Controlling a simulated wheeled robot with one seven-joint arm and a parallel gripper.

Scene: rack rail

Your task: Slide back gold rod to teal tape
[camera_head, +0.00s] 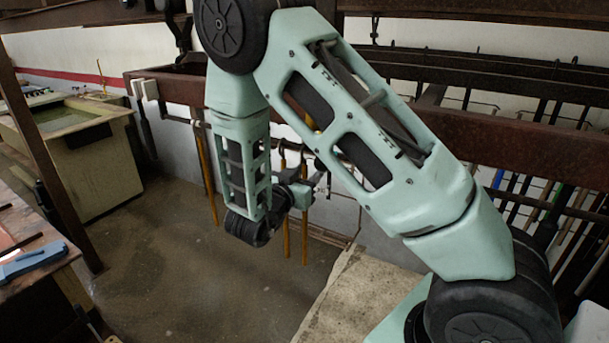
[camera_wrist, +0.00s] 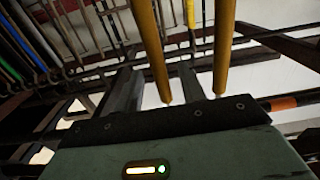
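Several gold rods hang from the rack rail (camera_head: 331,163) in the head view. Two of them, a left gold rod (camera_head: 285,226) and a right gold rod (camera_head: 304,230), hang close to my gripper (camera_head: 317,182). In the wrist view, a gold rod (camera_wrist: 151,48) runs down from the top edge to between the two dark fingers of my gripper (camera_wrist: 155,88). Its narrow end shows there. A second gold rod (camera_wrist: 224,45) is to the right, outside the fingers. The fingers stand apart, with visible gaps beside the rod. I cannot make out teal tape in either view.
An orange band (camera_wrist: 283,103) shows on a dark bar at right in the wrist view. More gold rods (camera_head: 207,180) hang further left. Other coloured rods (camera_head: 528,200) hang at right. A beige tank (camera_head: 75,140) stands at far left. Floor (camera_head: 190,270) below is clear.

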